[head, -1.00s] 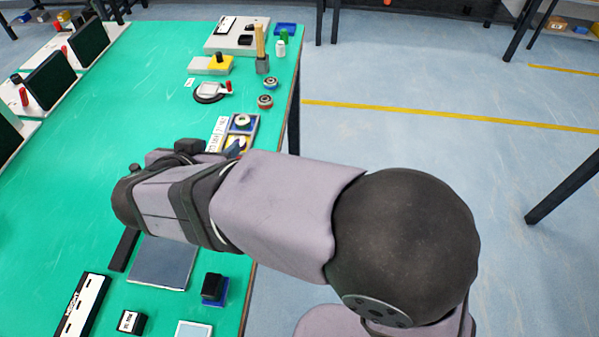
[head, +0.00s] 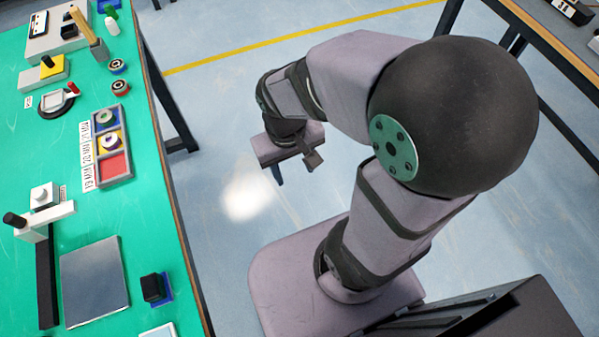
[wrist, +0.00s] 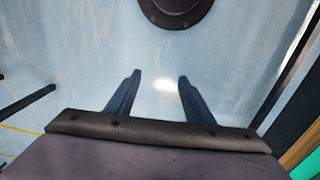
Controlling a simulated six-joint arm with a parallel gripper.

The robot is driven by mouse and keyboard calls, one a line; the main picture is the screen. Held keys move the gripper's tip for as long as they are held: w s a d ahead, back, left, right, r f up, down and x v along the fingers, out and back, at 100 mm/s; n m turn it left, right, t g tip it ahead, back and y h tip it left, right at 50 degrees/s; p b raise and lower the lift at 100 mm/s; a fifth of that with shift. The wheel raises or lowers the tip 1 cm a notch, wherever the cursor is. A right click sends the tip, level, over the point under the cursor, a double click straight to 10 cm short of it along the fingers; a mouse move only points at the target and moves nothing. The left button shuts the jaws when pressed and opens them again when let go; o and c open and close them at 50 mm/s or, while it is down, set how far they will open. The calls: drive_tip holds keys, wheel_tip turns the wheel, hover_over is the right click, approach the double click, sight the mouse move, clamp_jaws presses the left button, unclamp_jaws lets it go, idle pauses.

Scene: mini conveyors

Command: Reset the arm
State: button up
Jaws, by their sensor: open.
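My gripper (wrist: 158,88) is open and empty in the wrist view, its two dark fingers apart with only the pale blue floor between and beyond them. In the head view my arm is folded back off the table, and its end hangs over the floor to the right of the table edge. A dark finger of my gripper (head: 277,174) shows there below the wrist, pointing down.
The green table (head: 90,215) is at left, holding a sorting tray (head: 128,176) with coloured compartments, a grey plate (head: 95,280) and a black-and-blue stamp-like block (head: 153,288). Another table (head: 560,65) stands at upper right. Open floor (head: 225,120) lies between them.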

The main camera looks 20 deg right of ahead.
drive_tip(key=shift+s+d+f+y, duration=0.15)
drive_tip(key=shift+s+d+y, duration=0.1)
drive_tip(key=shift+s, duration=0.2)
drive_tip(key=shift+s+d+f+y, duration=0.15)
drive_tip(key=shift+s+d, duration=0.05)
drive_tip(key=shift+s, duration=0.2)
wheel_tip(320, 180, up, 17)
drive_tip(key=p, duration=1.7)
